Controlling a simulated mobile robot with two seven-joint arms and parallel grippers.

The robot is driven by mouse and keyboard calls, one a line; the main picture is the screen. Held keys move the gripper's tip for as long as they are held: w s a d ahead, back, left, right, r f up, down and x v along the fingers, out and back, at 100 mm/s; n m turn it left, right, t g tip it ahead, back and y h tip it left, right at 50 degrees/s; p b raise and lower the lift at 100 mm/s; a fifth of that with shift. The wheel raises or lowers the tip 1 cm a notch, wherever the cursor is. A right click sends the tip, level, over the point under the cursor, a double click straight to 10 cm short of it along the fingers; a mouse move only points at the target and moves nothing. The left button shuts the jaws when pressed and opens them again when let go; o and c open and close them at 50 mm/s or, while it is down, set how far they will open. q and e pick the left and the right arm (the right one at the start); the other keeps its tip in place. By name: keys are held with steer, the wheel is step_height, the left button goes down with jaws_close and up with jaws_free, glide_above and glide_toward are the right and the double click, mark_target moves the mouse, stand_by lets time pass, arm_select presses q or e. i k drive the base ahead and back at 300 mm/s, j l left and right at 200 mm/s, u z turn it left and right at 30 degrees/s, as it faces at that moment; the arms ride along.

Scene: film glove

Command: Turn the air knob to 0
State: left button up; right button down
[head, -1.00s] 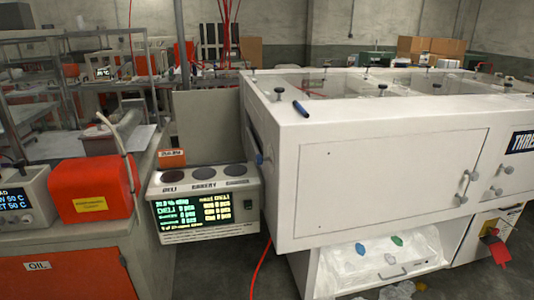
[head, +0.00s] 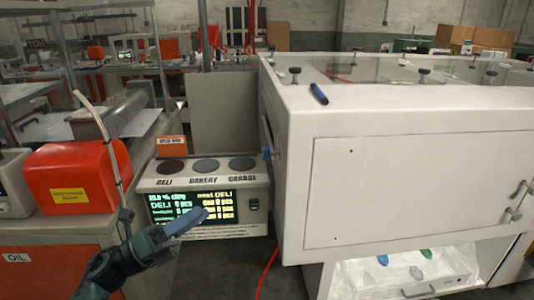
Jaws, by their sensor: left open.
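A small blue knob (head: 267,153) sticks out of the left side of the large white machine (head: 400,190). I cannot tell whether it is the air knob, and no scale or 0 mark is readable on it. My left gripper (head: 190,220) is in the lower left of the head view, open with nothing seen in it. Its blue fingers overlap the lower part of the display box's screen, left of and below the knob. My right gripper is not in view.
The display box (head: 258,188) has three dark round pads labelled DELI, BAKERY and GARBAGE. A red-orange box (head: 75,178) with a thin upright tube stands on the left bench. A blue marker (head: 319,94) lies on the machine's top edge. A red hose (head: 267,272) runs along the floor.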

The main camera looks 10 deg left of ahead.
mark_target(266, 155)
steer(key=i, duration=0.9)
